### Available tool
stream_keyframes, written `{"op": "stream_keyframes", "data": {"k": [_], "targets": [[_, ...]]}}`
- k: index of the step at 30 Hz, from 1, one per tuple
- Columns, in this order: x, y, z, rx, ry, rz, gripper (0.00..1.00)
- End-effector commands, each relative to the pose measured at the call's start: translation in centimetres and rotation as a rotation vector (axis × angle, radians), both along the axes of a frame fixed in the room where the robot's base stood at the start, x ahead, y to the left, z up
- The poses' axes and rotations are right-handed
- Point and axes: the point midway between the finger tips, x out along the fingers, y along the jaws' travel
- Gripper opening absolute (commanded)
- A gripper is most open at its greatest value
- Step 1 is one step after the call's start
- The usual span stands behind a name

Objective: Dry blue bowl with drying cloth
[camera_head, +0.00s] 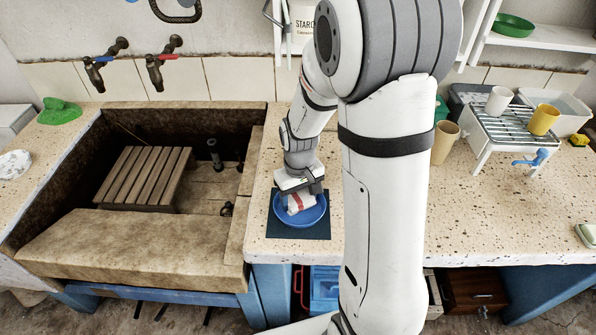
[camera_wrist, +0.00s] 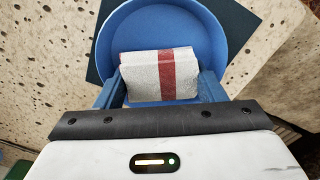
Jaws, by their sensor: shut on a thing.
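The blue bowl (camera_head: 310,217) sits on a dark mat (camera_head: 284,231) on the speckled counter, right of the stone trough. It also shows in the wrist view (camera_wrist: 205,32). The drying cloth (camera_head: 297,204), white-grey with a red stripe, is inside the bowl; in the wrist view the cloth (camera_wrist: 145,75) lies between my fingers. My gripper (camera_head: 301,192) points down into the bowl and is shut on the cloth. Whether the cloth touches the bowl's floor is hard to tell. Part of the bowl's near side is hidden by my gripper in the wrist view.
The stone trough (camera_head: 110,230) with a wooden rack (camera_head: 146,176) is at the left. A tan cup (camera_head: 445,142) and a wire drying rack (camera_head: 505,122) with a white cup (camera_head: 499,101) and a yellow cup (camera_head: 542,119) stand at the right. The counter's front right is mostly clear.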

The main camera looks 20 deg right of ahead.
Motion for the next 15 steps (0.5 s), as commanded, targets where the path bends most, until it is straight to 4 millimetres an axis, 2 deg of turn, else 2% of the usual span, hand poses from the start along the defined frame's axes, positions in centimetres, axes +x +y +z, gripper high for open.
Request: {"op": "stream_keyframes", "data": {"k": [1,3,15], "targets": [[0.1,0.0,1.4,0.000,-0.004,0.001,0.42],[0.0,0.0,2.6,0.000,-0.004,0.001,0.42],[0.0,0.1,5.3,0.000,-0.001,0.002,0.42]]}}
